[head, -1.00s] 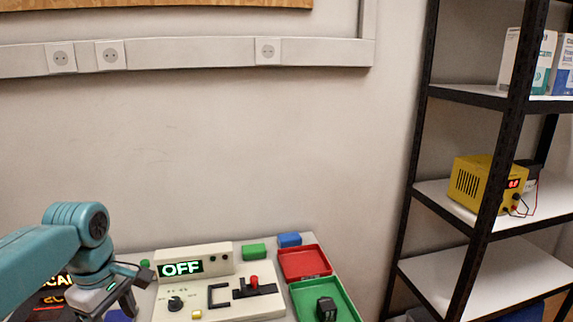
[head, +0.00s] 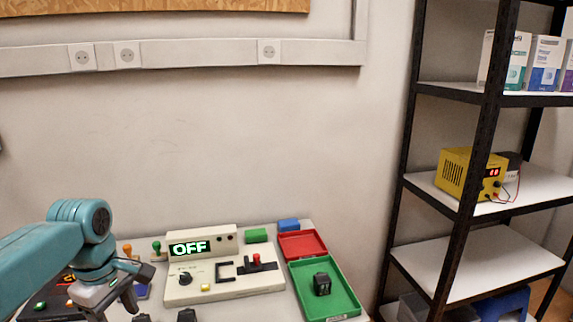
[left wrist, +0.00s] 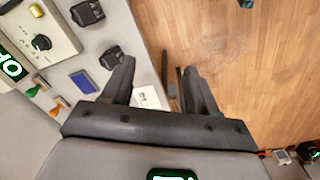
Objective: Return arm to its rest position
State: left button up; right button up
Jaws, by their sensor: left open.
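My left arm (head: 45,240) comes in from the left in the head view, bent downward at the wrist. My left gripper (head: 123,302) is low in that view, over the near left part of the table. In the left wrist view the left gripper (left wrist: 160,70) has its two black fingers apart with nothing between them. Wooden floor and the table's edge show beyond the fingers. My right gripper is in neither view.
The table holds a control panel (head: 250,285) reading OFF, a red tray (head: 302,246) and a green tray (head: 345,300) with a black block (head: 322,284). Two black blocks (left wrist: 87,12) (left wrist: 112,58) lie near the fingers. A black-framed shelf (head: 450,192) stands right.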

pick_arm(q)
jog(key=s+d+f+m+h+p, duration=0.1)
jog(key=d+f+m, duration=0.4)
jog(key=f, duration=0.7)
jog(key=s+d+f+m+h+p, duration=0.1)
jog(key=d+f+m+p, duration=0.1)
jog(key=d+f, duration=0.65)
jog(key=s+d+f+m+h+p, duration=0.1)
jog(key=s+d+f+m, duration=0.1)
jog(key=s+f, duration=0.5)
jog(key=s+d+f+m+p, duration=0.1)
jog(key=s+d+f+m, duration=0.2)
jog(key=s+f, duration=0.4)
jog(key=s, duration=0.5)
jog(key=shift+m+h, duration=0.4)
jog(key=shift+d, duration=0.1)
